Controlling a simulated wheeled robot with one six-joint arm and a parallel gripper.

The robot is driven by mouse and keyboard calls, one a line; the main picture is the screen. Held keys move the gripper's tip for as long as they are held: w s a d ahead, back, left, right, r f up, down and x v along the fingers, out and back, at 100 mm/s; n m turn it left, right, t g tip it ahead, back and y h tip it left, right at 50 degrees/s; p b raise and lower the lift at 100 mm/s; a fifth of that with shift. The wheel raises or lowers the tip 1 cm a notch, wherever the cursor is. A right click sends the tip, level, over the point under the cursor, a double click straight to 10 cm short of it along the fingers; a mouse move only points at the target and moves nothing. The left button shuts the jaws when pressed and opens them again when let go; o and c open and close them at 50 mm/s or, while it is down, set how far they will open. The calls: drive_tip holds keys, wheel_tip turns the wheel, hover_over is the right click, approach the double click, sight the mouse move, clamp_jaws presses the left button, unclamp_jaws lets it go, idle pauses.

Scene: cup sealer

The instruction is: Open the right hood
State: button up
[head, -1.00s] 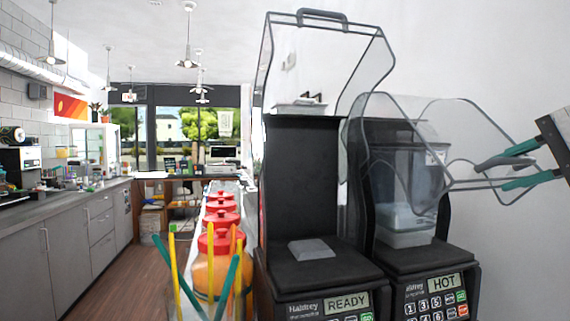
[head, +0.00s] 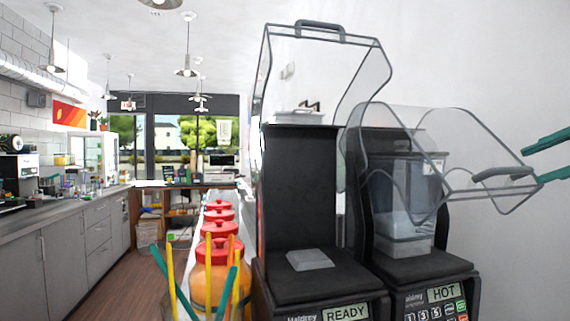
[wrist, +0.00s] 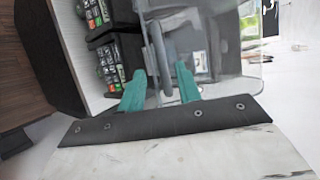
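The right hood (head: 455,125) is clear with dark edges. It is tilted partway up, its front end sticking out to the right, lower than the fully raised left hood (head: 325,75). Its grey handle (head: 502,173) is at the front edge. In the wrist view the handle (wrist: 163,55) appears between and beyond the open fingers (wrist: 160,88). Contact cannot be told.
A clear container (head: 402,235) stands in the right machine, whose display (head: 445,293) reads HOT. The left machine's display (head: 345,312) reads READY. Jars with red lids (head: 220,250) stand to the left. A white wall is at the right.

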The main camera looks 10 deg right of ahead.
drive_tip(key=shift+v, duration=1.6)
drive_tip(key=shift+w+r, duration=0.1)
drive_tip(key=shift+r, duration=0.05)
